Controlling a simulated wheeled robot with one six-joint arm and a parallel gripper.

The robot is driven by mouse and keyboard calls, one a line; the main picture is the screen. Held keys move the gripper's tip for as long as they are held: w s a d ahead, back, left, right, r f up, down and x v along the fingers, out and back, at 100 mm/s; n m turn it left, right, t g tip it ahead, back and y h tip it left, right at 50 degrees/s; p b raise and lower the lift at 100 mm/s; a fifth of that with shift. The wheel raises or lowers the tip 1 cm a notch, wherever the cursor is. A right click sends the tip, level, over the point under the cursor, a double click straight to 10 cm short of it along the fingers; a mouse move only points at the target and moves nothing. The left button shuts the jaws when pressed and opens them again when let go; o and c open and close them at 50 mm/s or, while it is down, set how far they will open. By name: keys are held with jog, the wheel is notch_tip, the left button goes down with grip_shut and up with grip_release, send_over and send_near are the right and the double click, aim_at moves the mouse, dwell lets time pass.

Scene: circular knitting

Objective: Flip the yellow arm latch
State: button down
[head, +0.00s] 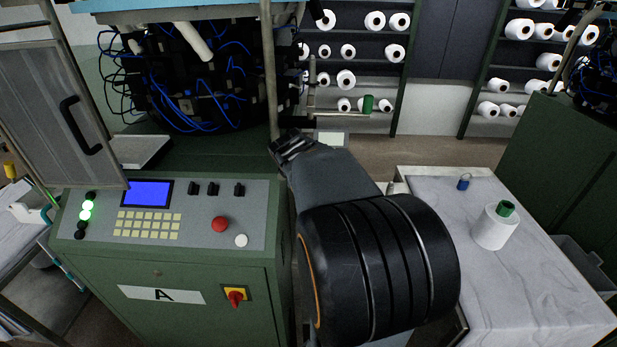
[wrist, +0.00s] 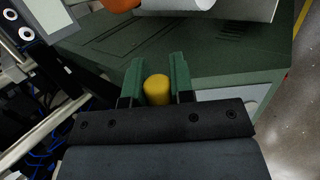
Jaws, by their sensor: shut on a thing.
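In the wrist view, my gripper (wrist: 156,68) has its two green fingers on either side of a short yellow rounded piece (wrist: 157,90), which I take to be the yellow arm latch. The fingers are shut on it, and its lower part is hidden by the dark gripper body. In the head view, my gripper (head: 290,148) is at the right side of the green knitting machine (head: 200,300), near a vertical grey post (head: 269,80). The latch cannot be made out there. Which way the latch is turned cannot be told.
The machine's control panel (head: 180,248) is left of my arm. Blue cables (head: 200,110) hang behind it. A white table (head: 420,190) at the right holds a yarn cone (head: 494,228) and a small blue padlock-like item (head: 463,183). Yarn shelves (head: 355,65) stand behind.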

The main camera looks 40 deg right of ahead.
jog(key=c, duration=1)
grip_release()
jog(key=v, duration=1.3)
jog(key=shift+s+a+r+b, duration=0.1)
jog(key=shift+a+r+b, duration=0.1)
jog(key=shift+r+b, duration=0.15)
jog(key=shift+f, duration=0.1)
jog(key=s+a+f+m+y, duration=0.1)
jog(key=a+f+m+y, duration=0.1)
jog(key=a+f, duration=0.3)
jog(key=s+a+f+m+y, duration=0.2)
jog(key=a+f+m, duration=0.1)
jog(key=a+f, duration=0.2)
jog(key=s+a+f+m+y, duration=0.2)
jog(key=a+f+m, duration=0.1)
jog(key=a+f, duration=0.2)
jog(key=shift+s+a+f+m, duration=0.1)
jog(key=shift+a+f+m, duration=0.05)
jog(key=shift+a, duration=0.5)
jog(key=shift+s+a+f+m, duration=0.1)
jog(key=shift+a+f+m, duration=0.05)
jog(key=shift+a, duration=0.45)
